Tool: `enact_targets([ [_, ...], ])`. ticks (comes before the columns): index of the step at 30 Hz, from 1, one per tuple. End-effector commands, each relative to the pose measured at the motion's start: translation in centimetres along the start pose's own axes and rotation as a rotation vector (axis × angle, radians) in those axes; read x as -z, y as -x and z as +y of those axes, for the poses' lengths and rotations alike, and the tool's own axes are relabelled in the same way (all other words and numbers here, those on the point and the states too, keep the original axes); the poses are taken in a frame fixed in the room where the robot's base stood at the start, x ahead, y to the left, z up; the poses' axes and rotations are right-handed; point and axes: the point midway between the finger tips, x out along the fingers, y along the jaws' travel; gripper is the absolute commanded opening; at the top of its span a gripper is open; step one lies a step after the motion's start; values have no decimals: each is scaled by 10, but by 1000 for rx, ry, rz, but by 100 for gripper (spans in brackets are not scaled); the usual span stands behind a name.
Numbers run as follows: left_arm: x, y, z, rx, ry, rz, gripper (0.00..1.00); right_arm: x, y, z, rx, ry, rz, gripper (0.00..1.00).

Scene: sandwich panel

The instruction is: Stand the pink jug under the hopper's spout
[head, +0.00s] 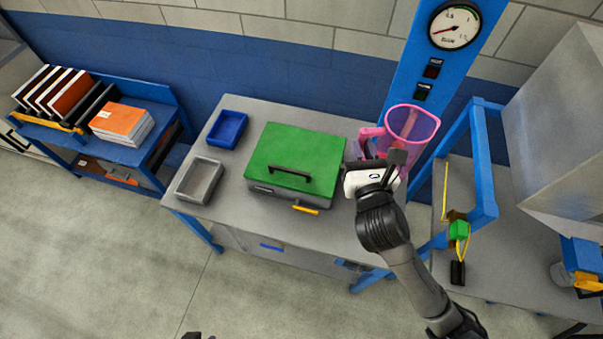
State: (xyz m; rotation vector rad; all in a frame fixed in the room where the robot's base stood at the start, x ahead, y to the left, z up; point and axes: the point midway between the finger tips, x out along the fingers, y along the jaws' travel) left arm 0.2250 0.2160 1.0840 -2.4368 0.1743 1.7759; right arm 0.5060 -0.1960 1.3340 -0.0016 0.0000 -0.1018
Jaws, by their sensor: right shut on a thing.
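The pink jug (424,125) is see-through and stands out at the right end of the grey table, in front of the blue gauge post. Its handle (369,134) points left. My right gripper (378,155) is shut on the jug at its handle side; the fingers partly cover the jug's lower part. I cannot tell whether the jug touches the table. The grey hopper (560,110) is at the right, beyond a blue frame, with its tapered bottom lowest. I cannot make out its spout clearly.
A green-lidded grey press (270,150) sits on the table (345,125), with a blue tray (227,128) and a grey tray (200,181) to its left. The blue frame (481,160) stands between jug and hopper. A green part with yellow cord (459,230) hangs there.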

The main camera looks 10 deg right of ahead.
Motion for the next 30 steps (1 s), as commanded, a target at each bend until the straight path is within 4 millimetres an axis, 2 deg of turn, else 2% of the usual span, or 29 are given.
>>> enact_targets([
  [1, -10, -32, 1, 0, 0, -1, 35, 40, -2, -1, -43, 16, -2, 0],
  [3, -17, -52, 2, 0, 1, -1, 35, 73, -5, 1, -110, 18, 1, 0],
  [9, -33, -103, 2, 2, -2, -1, 35, 162, -6, 4, -314, 19, 1, 0],
  [18, -52, -163, 3, 4, -4, 0, 35, 282, 5, 1, -574, 5, 3, 0],
  [21, -58, -179, 4, 5, -4, 0, 35, 316, 10, -3, -643, 0, 4, 0],
  [24, -61, -191, 4, 5, -5, 0, 35, 341, 15, -6, -697, -4, 3, 0],
  [30, -66, -206, 5, 4, -5, 0, 35, 375, 21, -12, -770, -5, 0, 0],
])
